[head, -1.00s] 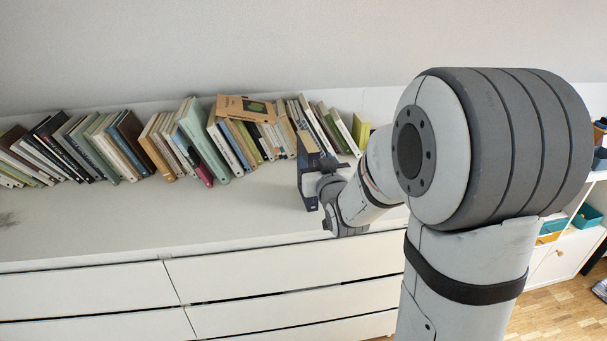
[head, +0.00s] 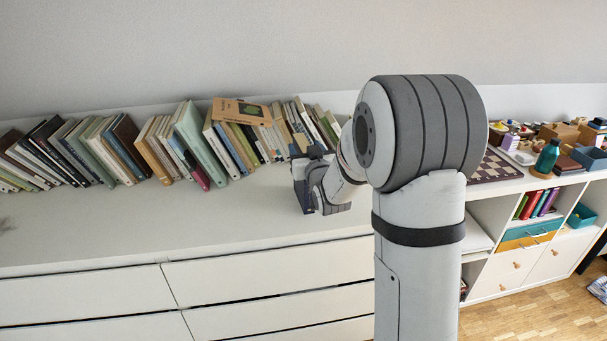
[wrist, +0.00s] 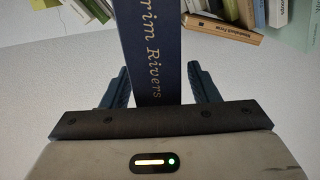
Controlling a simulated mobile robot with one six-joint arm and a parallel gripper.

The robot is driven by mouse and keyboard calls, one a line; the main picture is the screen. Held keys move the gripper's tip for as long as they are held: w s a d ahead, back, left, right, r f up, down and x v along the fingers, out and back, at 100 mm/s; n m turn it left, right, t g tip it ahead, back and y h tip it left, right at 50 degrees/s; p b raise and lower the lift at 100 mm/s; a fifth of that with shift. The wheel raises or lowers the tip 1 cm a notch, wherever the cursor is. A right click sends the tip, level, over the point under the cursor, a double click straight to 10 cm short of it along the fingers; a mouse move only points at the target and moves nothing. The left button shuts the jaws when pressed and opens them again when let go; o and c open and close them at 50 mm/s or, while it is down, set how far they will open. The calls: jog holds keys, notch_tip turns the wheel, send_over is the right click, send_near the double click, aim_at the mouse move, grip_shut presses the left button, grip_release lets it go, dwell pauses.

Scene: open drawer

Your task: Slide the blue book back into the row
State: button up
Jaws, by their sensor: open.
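The blue book shows in the wrist view (wrist: 160,50) as a dark blue spine with pale lettering, standing out from the row. In the head view the book (head: 302,198) is mostly hidden behind my gripper (head: 311,168). In the wrist view my gripper (wrist: 161,88) is open, with one finger on each side of the spine. A gap shows between each finger and the book. The row of leaning books (head: 240,145) stands along the back of the white cabinet top; the book's far end is near its right part.
A tan book (head: 241,110) lies flat on top of the row. The white cabinet top (head: 150,225) is clear in front of the books. At the right, a lower shelf unit holds a checkered board (head: 497,167) and a teal bottle (head: 547,155).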

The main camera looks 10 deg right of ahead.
grip_shut()
dwell(0.4)
